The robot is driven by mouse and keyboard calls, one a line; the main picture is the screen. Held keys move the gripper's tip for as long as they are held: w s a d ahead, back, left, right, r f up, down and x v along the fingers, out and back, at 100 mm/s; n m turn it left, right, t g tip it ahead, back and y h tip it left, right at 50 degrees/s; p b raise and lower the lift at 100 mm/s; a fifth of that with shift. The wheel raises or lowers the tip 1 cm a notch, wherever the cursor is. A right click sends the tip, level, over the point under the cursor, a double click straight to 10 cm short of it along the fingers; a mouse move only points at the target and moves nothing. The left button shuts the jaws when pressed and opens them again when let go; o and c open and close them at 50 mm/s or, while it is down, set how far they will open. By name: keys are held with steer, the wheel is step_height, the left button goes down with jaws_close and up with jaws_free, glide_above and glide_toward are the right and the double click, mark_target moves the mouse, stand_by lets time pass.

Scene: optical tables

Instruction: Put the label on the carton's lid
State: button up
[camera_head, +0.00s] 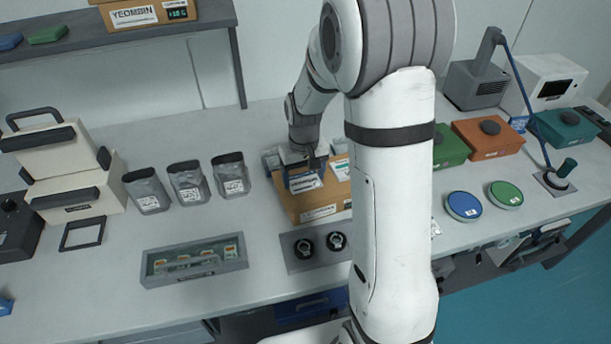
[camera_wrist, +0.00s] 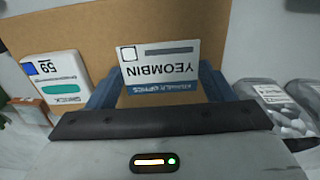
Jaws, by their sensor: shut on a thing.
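The label (camera_wrist: 160,65) is a white card with a blue strip and the name YEOMBIN, upside down in the wrist view. My gripper (camera_wrist: 158,92) is shut on it, with a blue finger at each side. The label also shows in the head view (camera_head: 305,184), under my gripper (camera_head: 304,174). The brown cardboard carton (camera_head: 322,201) lies below it, and its lid (camera_wrist: 95,40) fills much of the wrist view behind the label. I cannot tell whether the label touches the lid. My arm hides the carton's right part in the head view.
A white pack marked 59 (camera_wrist: 55,80) is beside the left finger in the wrist view. Grey pouches (camera_head: 188,185) stand left of the carton. A grey tray with two dark round parts (camera_head: 300,262) lies in front. Bench space behind the pouches is clear.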

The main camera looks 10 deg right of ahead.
mark_target(304, 181)
steer(key=o, duration=0.9)
steer(key=shift+s+f, duration=0.4)
steer(key=shift+f, duration=0.25)
steer(key=shift+o, duration=0.3)
step_height(304, 181, up, 12)
steer(key=shift+w+r, duration=0.25)
steer(key=shift+w, duration=0.2)
steer(key=s+r+m+t, duration=0.1)
steer(key=s+r+t, duration=0.2)
steer(key=s, duration=1.7)
steer(key=shift+s+d+r, duration=0.15)
steer(key=shift+r, duration=0.45)
